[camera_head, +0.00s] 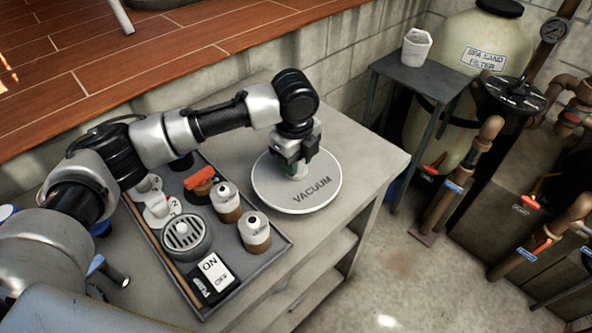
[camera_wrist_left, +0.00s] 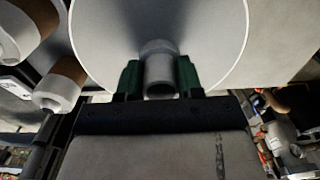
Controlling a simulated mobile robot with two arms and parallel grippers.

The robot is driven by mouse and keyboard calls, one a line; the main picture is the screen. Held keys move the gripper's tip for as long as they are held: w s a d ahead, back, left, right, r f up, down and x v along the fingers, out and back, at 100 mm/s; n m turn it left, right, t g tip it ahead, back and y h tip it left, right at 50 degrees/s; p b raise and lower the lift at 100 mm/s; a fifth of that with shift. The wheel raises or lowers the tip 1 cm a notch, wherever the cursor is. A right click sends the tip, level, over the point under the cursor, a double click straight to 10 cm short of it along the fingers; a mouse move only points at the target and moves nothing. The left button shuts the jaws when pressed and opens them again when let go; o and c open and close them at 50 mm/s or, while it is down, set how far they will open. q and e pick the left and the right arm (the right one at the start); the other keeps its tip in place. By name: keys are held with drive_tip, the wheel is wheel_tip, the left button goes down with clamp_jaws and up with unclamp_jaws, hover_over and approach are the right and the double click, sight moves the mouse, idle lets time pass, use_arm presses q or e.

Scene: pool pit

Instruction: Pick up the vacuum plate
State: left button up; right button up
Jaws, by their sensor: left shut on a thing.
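The vacuum plate (camera_head: 312,199) is a round white disc marked VACUUM, at the right end of the grey bench top in the head view. It also fills the upper middle of the left wrist view (camera_wrist_left: 110,50), with a short pipe stub (camera_wrist_left: 159,75) rising from its centre. My left gripper (camera_head: 294,170) is over the plate's centre. Its green fingers (camera_wrist_left: 160,78) are shut on the stub, one on each side. I cannot tell whether the plate rests on the bench or is slightly raised. My right gripper is not in view.
A dark tray (camera_head: 270,252) left of the plate holds bottles (camera_head: 254,234), a round drain strainer (camera_head: 186,236) and an ON switch box (camera_head: 212,276). A small table (camera_head: 428,80) with a white cup (camera_head: 416,46) stands beyond the bench. Pipes and a filter tank (camera_head: 462,40) are at right.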

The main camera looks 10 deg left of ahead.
use_arm(q)
drive_tip(key=s+d+r+b, duration=0.1)
drive_tip(key=s+d+r, duration=0.5)
drive_tip(key=d, duration=0.3)
drive_tip(key=shift+s+d+r, duration=0.3)
drive_tip(key=shift+d+r, duration=0.05)
drive_tip(key=shift+r, duration=0.25)
